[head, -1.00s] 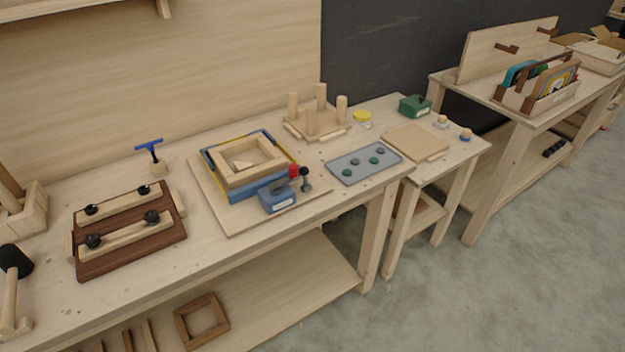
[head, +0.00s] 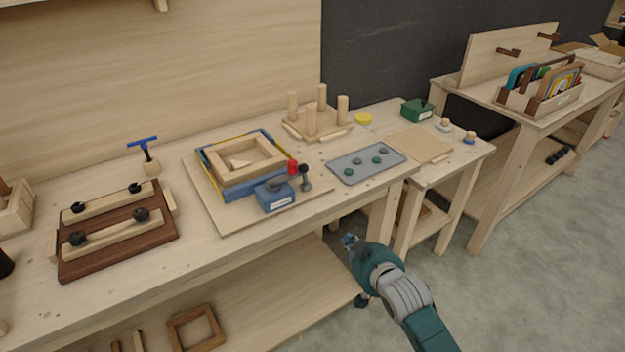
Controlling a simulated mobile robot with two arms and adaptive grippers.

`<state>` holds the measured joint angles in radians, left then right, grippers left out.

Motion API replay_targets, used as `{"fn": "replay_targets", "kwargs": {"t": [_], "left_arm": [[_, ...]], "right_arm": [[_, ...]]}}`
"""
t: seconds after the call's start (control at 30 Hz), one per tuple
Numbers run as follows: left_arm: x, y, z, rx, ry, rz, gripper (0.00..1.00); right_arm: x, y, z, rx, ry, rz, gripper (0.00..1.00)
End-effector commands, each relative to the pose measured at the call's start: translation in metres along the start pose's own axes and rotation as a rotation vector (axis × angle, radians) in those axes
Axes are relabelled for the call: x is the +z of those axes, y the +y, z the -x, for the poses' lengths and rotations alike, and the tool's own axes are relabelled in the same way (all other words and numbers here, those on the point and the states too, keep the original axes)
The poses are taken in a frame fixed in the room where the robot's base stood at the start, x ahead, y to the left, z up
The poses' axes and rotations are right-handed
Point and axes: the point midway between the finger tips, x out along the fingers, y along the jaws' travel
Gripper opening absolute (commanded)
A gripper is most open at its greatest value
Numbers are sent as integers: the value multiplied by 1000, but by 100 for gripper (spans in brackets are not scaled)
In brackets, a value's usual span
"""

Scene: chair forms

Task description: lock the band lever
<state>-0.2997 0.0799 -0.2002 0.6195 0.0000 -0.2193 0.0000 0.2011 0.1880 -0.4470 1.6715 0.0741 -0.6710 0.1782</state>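The band lever (head: 292,168) has a red knob and rises from a blue block (head: 276,197) at the front corner of a wooden board. A band in blue and yellow (head: 206,175) runs around a stacked wooden frame (head: 242,162) on that board. A dark knob on a post (head: 306,180) stands just right of the lever. My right gripper (head: 352,246) is in front of the bench edge, below and right of the lever and apart from it. It is small and partly hidden by my wrist, so its opening is unclear. My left gripper is out of view.
A grey tray with round pieces (head: 366,164) lies right of the board, and a peg stand (head: 316,122) stands behind it. A dark clamp board (head: 118,230) and a blue-handled tool (head: 148,155) are at left. The bench front edge lies between my gripper and the lever.

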Motion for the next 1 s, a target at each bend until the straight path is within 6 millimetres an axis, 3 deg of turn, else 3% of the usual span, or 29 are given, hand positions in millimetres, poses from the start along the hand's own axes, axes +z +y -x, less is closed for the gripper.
{"fn": "replay_targets", "kwargs": {"t": [0.03, 0.1, 0.2, 0.3, 0.43, 0.77, 1.0], "left_arm": [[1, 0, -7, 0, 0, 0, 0], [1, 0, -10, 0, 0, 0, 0], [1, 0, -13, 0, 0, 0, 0], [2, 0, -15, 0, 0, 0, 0], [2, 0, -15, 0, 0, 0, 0], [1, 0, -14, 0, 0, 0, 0], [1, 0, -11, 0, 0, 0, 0]], "right_arm": [[-35, -8, 7, -16, 58, 13, 0], [-75, -19, 21, -35, 120, 24, 0], [-114, -32, 39, -58, 183, 40, 0], [-137, -39, 52, -72, 221, 48, 0], [-147, -43, 58, -78, 237, 51, 0], [-148, -43, 57, -79, 237, 51, 0], [-155, -46, 31, -79, 237, 51, 0]]}}
